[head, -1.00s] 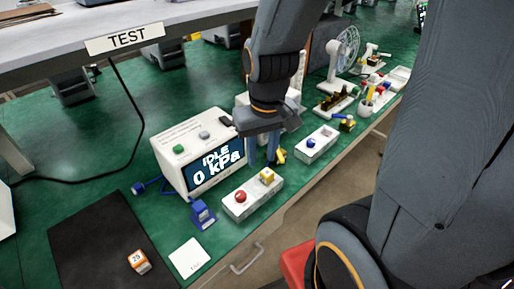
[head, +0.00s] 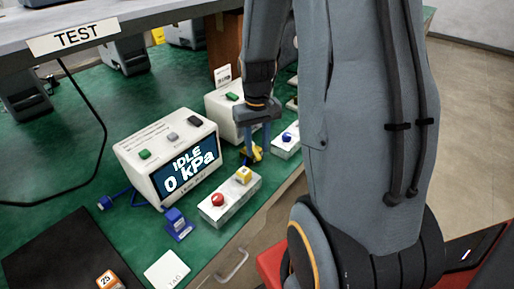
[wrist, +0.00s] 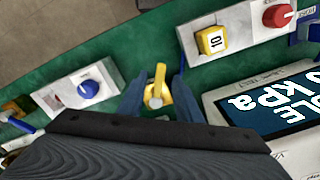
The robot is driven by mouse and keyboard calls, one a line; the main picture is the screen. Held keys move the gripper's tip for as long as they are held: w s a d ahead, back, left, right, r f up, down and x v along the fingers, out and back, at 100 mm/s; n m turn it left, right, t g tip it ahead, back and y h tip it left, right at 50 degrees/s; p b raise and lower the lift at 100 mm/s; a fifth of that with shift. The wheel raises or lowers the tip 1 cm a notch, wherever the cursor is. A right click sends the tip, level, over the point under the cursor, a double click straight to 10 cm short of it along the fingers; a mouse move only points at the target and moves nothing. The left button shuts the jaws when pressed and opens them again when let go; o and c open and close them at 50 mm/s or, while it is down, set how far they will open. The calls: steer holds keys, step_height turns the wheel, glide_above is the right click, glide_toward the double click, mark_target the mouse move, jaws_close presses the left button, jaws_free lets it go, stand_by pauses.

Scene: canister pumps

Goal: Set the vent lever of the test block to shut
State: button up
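My gripper (head: 256,139) points down over the bench, with its fingers apart. In the wrist view, a small yellow fitting with a lever-like bar (wrist: 157,90) sits between the two fingers (wrist: 157,97); I see no clear contact. The yellow fitting also shows below the fingers in the head view (head: 252,154). Beside the display unit lies a pale block (head: 228,204) with a red knob (head: 218,199) and a yellow cube marked 10 (wrist: 211,40). Another pale block (wrist: 65,96) carries a blue knob (wrist: 88,89). I cannot read which block is labelled test block.
A white display unit (head: 135,166) reads IDLE, 0 kPa. A blue fitting (head: 178,223), a white card (head: 167,271), a dark mat (head: 62,252) and an orange-white cube marked 25 (head: 108,280) lie near it. A TEST sign (head: 75,37) hangs on the shelf edge above.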

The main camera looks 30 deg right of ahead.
steer(key=shift+f, duration=0.7)
jaws_close()
